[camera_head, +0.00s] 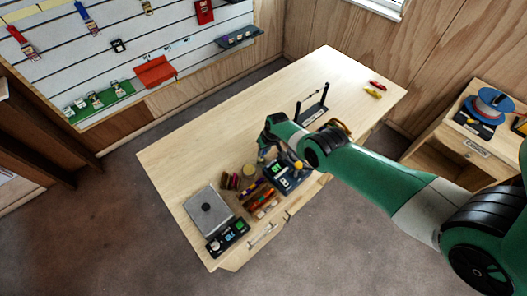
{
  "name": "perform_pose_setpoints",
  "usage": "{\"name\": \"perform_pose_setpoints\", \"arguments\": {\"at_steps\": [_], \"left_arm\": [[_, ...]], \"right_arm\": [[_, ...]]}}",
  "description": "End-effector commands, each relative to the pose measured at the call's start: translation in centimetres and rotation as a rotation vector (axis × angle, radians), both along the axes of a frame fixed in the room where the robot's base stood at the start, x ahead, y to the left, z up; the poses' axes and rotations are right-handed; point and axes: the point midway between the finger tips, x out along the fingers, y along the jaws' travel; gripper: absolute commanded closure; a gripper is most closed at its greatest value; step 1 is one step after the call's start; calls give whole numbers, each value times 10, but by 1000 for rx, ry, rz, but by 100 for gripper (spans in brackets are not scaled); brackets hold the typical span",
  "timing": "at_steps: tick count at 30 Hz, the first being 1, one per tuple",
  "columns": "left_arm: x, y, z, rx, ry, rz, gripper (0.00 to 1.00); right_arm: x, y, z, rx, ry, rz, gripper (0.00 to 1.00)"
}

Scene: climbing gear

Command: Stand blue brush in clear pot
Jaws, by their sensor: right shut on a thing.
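My right arm comes in from the right, and its gripper (263,153) is low over the table's front half. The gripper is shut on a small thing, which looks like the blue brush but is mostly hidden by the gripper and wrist. A small round yellowish container (249,171) stands just below and left of the gripper. It may be the clear pot, but it is too small to be sure. I cannot tell whether the held thing touches it. My left gripper is not in view.
A wooden tray (243,209) with several colored items stands near the front, beside a grey plate device (208,208). A dark box (284,187) is right of the gripper. A black rack (312,113) and small red (377,85) and yellow (373,94) items lie farther back. The table's left part is clear.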

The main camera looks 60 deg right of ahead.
Motion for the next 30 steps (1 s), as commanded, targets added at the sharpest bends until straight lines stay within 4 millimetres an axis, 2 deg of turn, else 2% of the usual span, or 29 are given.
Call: {"name": "perform_pose_setpoints", "arguments": {"at_steps": [18, 26, 27, 30], "left_arm": [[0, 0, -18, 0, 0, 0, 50], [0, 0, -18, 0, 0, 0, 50], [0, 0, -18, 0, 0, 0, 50], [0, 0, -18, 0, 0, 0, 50]], "right_arm": [[0, 0, -19, 0, 0, 0, 100], [0, 0, -18, 0, 0, 0, 100], [0, 0, -18, 0, 0, 0, 69], [0, 0, -18, 0, 0, 0, 51]]}}
